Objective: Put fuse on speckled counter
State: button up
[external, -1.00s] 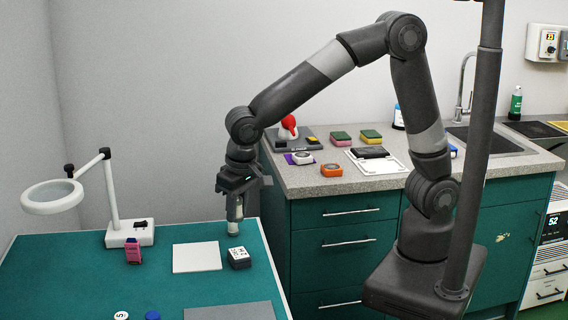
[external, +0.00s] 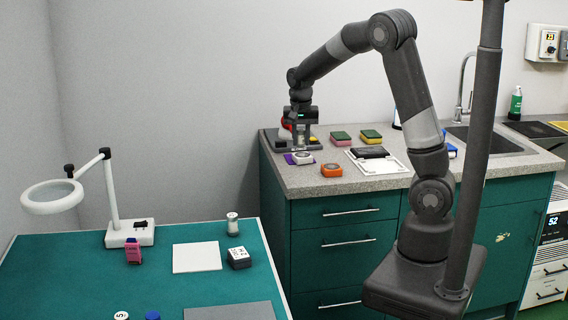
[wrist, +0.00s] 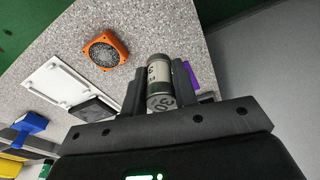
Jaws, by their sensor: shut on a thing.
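My gripper (external: 302,146) is over the back left part of the speckled counter (external: 345,187). In the wrist view, my gripper (wrist: 158,88) is shut on a short cylinder with a silvery body, dark bands and printed figures, which looks like the fuse (wrist: 159,84). The speckled counter top (wrist: 70,35) shows beyond it. I cannot tell whether the fuse touches anything below. Another pale cylinder with a dark band (external: 232,224) stands upright on the teal table.
The counter's front strip is clear. The teal table holds a magnifier lamp (external: 130,232) and a white pad (external: 197,257).

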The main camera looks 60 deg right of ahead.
jog(key=s+d+m, duration=0.2)
jog(key=s+d, duration=0.3)
jog(key=d, duration=0.3)
jog(key=s+d+r+m, duration=0.1)
jog(key=s+d+m, duration=0.1)
jog(key=s+d, duration=0.45)
jog(key=s+d+m, duration=0.2)
jog(key=s+d, duration=0.1)
jog(key=d, duration=0.7)
send_over(340, 158)
jog(key=shift+g, duration=0.3)
jog(key=f, duration=0.4)
jog(key=a+f, duration=0.1)
jog(key=f, duration=0.1)
jog(key=shift+s+f, duration=0.2)
jog(key=shift+f, duration=2)
jog(key=o, duration=1)
jog(key=shift+f, duration=0.1)
